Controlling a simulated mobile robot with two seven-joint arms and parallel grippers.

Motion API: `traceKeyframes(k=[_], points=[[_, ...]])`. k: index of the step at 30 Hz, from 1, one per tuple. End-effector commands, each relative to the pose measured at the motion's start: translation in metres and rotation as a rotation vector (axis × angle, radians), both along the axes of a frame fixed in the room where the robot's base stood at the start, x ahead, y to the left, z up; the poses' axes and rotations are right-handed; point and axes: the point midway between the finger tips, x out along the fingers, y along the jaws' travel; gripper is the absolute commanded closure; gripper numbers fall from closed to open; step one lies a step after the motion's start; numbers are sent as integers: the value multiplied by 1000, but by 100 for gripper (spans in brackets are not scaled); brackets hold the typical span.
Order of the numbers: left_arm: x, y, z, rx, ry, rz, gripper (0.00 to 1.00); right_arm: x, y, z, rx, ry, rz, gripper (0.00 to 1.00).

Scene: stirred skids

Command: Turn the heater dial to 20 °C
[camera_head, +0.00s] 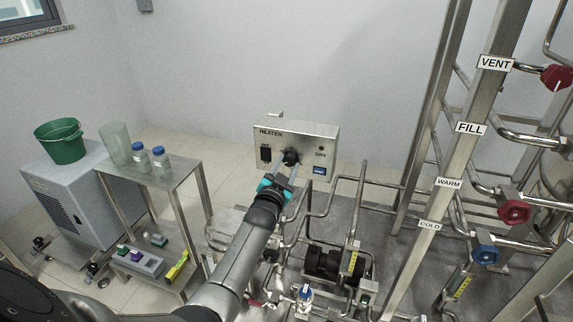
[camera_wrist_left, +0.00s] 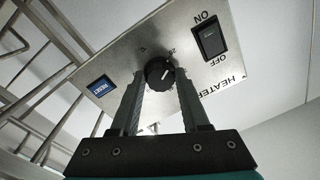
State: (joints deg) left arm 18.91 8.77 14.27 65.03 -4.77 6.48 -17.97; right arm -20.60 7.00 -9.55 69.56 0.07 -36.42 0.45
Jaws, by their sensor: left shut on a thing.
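The heater panel (camera_head: 326,142) is a metal box in the middle of the head view, marked HEATER. Its black dial (camera_head: 291,157) sits near the panel's centre. In the left wrist view the dial (camera_wrist_left: 159,73) is round with a white pointer line, and small scale marks surround it, too small to read surely. My left gripper (camera_head: 287,165) reaches up to the panel from below. In the left wrist view its two fingers (camera_wrist_left: 158,85) are shut on the dial, one on each side. My right gripper is not in view.
Steel pipes (camera_head: 345,195) and a pump (camera_head: 325,262) lie below right. A steel trolley (camera_head: 185,172) with bottles stands left. A post with labels (camera_head: 440,190) rises right.

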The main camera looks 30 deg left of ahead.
Motion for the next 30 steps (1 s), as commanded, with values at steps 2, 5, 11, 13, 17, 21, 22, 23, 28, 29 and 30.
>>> traceKeyframes(k=[2,5,11,13,17,21,22,23,28,29,30], points=[[0,0,0,-11,-1,1,100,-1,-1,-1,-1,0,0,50],[0,0,-1,-17,-3,0,100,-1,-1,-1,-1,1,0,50],[0,0,-1,-18,-3,0,100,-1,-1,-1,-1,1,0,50],[0,0,-1,-18,-3,0,100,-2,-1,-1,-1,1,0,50],[0,0,0,-17,-4,0,44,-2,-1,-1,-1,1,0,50],[0,0,0,-16,-3,0,29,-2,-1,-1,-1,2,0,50],[0,0,0,-15,-3,0,25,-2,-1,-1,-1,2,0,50],[0,0,0,-15,-3,0,24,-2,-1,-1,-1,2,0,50],[0,0,0,-14,-3,0,24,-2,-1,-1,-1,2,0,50],[0,0,0,-14,-3,0,24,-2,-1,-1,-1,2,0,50],[0,0,0,-14,-3,0,24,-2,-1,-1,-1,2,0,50]])
